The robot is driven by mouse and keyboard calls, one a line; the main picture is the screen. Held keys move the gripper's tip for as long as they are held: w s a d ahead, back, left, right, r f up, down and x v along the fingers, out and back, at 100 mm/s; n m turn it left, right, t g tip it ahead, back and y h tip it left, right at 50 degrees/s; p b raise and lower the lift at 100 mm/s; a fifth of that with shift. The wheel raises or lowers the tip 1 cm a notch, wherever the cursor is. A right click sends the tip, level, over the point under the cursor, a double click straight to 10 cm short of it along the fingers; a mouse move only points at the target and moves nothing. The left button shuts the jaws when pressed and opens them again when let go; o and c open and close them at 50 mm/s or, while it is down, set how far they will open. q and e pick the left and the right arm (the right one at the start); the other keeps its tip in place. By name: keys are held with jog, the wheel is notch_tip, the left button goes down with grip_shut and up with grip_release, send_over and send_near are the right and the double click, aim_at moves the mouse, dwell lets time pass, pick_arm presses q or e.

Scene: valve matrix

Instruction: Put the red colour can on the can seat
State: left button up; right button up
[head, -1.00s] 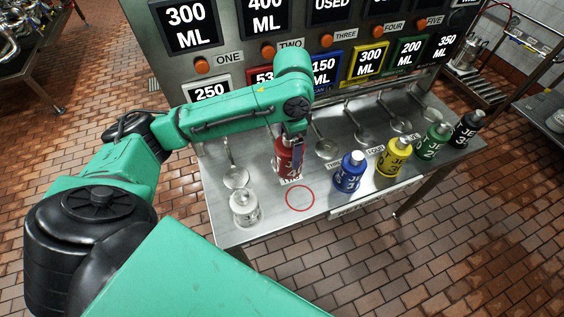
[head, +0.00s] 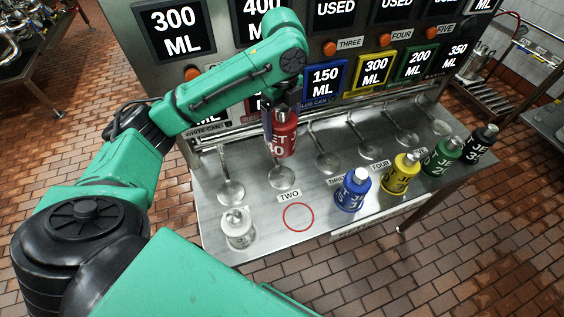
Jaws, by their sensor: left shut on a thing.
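The red can (head: 281,138) is held upright by my left gripper (head: 280,107), which is shut on its top. The can is raised above the steel table, in front of the panel. Just below it in the picture is a round metal seat (head: 283,178), behind the TWO label (head: 289,196). The can looks apart from the seat; the exact gap is hard to judge. A red ring (head: 298,217) marked on the table in front of the label is empty. My right gripper does not show.
The white can (head: 238,229) stands at the left front. The blue can (head: 352,189), yellow can (head: 400,174), green can (head: 441,158) and black can (head: 481,142) stand to the right. Other round seats, such as one at the left (head: 231,191), are bare. The panel (head: 233,71) rises behind.

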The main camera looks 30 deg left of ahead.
aim_at(281, 142)
pick_arm(q)
jog(key=f, duration=0.4)
jog(key=f+p, duration=0.1)
jog(key=f, duration=0.1)
jog(key=shift+s+f, duration=0.25)
notch_tip(281, 142, down, 7)
jog(key=shift+p, duration=0.4)
jog(key=shift+w+f, duration=0.15)
jog(key=shift+f, duration=0.1)
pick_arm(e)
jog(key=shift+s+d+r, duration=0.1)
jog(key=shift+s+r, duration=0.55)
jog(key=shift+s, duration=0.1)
pick_arm(q)
jog(key=o, duration=1.3)
notch_tip(281, 142, up, 12)
jog(key=shift+r+b, duration=0.1)
jog(key=shift+b, duration=0.8)
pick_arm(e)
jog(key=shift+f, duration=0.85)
